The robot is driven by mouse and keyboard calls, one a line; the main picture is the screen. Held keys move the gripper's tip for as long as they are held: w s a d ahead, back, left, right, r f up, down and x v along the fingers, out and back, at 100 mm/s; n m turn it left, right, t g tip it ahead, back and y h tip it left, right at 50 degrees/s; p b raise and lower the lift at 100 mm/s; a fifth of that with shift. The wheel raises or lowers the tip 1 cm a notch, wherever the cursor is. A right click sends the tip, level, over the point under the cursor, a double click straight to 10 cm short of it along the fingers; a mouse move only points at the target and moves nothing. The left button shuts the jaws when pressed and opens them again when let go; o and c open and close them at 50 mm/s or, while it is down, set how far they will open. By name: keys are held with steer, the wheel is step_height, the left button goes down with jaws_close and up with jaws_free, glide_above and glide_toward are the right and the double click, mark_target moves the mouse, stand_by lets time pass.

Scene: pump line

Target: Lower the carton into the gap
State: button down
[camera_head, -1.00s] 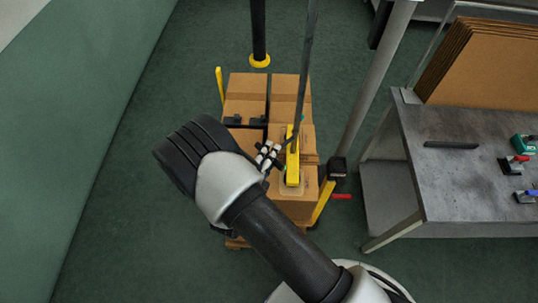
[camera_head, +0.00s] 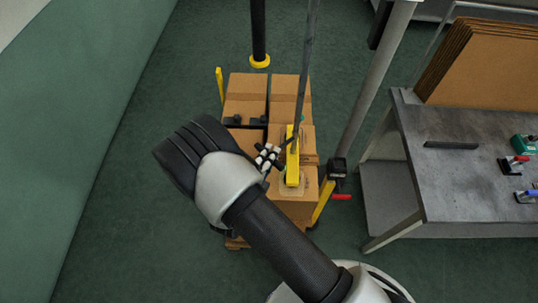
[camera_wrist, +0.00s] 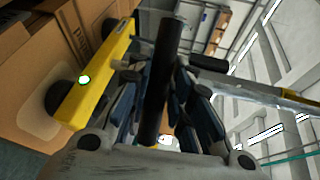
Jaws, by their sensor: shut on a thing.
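My gripper (camera_head: 267,157) is beside the yellow lifting bar (camera_head: 293,158) above the stacked cartons. In the wrist view, its fingers (camera_wrist: 160,85) are shut around a black upright handle (camera_wrist: 168,50). The yellow bar (camera_wrist: 96,80) runs beside it, with a black suction pad (camera_wrist: 60,97) against a pale patch on a carton (camera_wrist: 22,78). In the head view, the bar's near end is over the same pale patch on the front right carton (camera_head: 297,208). My arm hides the front left of the stack. I cannot see the gap's depth or the carton's underside.
Other cartons (camera_head: 246,88) stand at the back, with small dark parts (camera_head: 258,121) in front of them. A grey post (camera_head: 370,90) rises at the right, near the workbench (camera_head: 450,180) carrying flat cardboard (camera_head: 480,62). Open green floor (camera_head: 130,190) lies to the left.

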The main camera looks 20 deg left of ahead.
steer(key=shift+f, duration=0.15)
step_height(320, 180, down, 4)
steer(key=b, duration=0.3)
steer(key=shift+f, duration=0.2)
steer(key=c, duration=1.5)
jaws_free()
steer(key=shift+r, duration=0.1)
steer(key=v, duration=1.2)
